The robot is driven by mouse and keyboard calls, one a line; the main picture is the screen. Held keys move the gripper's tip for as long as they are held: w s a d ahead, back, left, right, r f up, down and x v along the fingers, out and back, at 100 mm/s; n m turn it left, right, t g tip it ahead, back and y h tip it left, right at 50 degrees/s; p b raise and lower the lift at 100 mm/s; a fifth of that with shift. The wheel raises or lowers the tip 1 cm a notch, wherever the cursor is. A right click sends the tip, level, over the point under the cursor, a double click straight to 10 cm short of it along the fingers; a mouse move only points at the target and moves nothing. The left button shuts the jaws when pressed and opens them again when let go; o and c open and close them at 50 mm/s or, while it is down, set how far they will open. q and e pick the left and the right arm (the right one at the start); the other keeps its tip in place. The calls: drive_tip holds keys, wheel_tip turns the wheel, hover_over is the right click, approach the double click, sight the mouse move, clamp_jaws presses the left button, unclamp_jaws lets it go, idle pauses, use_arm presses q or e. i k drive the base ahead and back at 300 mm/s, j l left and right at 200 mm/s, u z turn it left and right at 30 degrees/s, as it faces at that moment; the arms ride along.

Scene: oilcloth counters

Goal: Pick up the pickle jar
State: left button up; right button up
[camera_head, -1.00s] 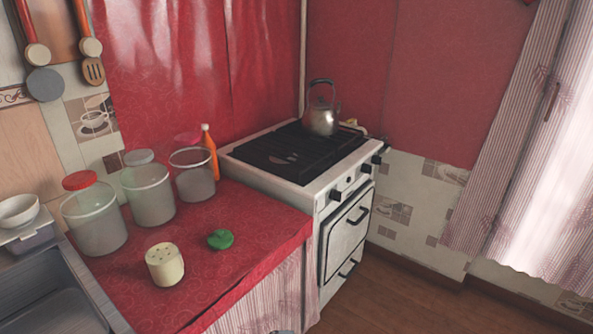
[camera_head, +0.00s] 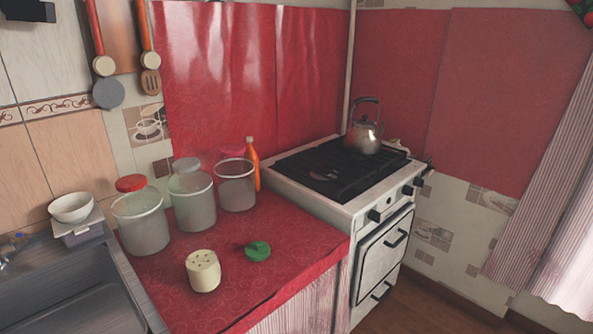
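No jar is marked as the pickle jar. Three clear, cloudy-looking jars stand upright in a row on the red counter: a left jar (camera_head: 144,226), a middle jar (camera_head: 193,206) and a right jar (camera_head: 237,188). A red lid (camera_head: 131,183), a grey lid (camera_head: 186,165) and a pink lid (camera_head: 233,152) show at or behind their tops; I cannot tell if they sit on these jars. I see no pickles clearly. Neither of my grippers is in view.
A cream shaker-like pot (camera_head: 203,271) and a green item (camera_head: 258,251) stand in front of the jars on the red counter (camera_head: 290,222). An orange bottle (camera_head: 253,165) is behind. A sink (camera_head: 75,285) lies left; a stove (camera_head: 345,195) with a kettle (camera_head: 365,135) is right.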

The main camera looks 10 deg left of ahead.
sight(201, 262)
drive_tip(key=i+l+u, duration=0.1)
drive_tip(key=u, duration=0.75)
drive_tip(key=i+l+u, duration=0.15)
drive_tip(key=l+u, duration=0.35)
drive_tip(key=l, duration=0.45)
drive_tip(key=l+u, duration=0.45)
drive_tip(key=l, duration=0.5)
